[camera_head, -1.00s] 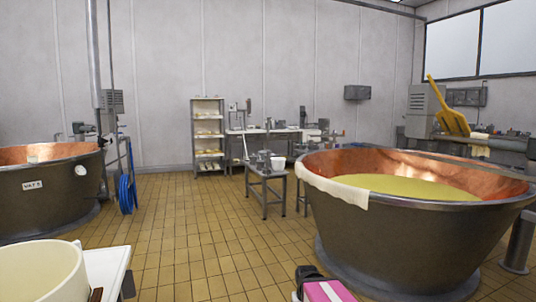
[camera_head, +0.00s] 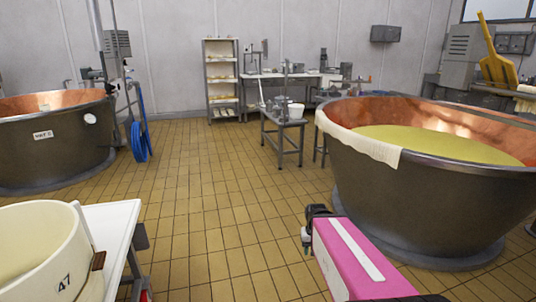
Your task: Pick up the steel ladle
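I cannot make out a steel ladle for certain. A thin pale upright handle (camera_head: 261,90) stands at the left end of a small metal table (camera_head: 284,124) in the middle distance; what it belongs to is too small to tell. My arm shows as a pink block with a white strip at the bottom, right of centre. The dark end of it, probably my gripper (camera_head: 308,226), is over the floor, far short of the small table. Its fingers are not clear, and I see nothing held.
A large vat (camera_head: 420,210) of yellow liquid with a cloth (camera_head: 360,142) over its rim stands close on the right. Another vat (camera_head: 50,150) is at left. A white table (camera_head: 112,230) with a cream tub (camera_head: 70,270) is near left. Tiled floor between is clear.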

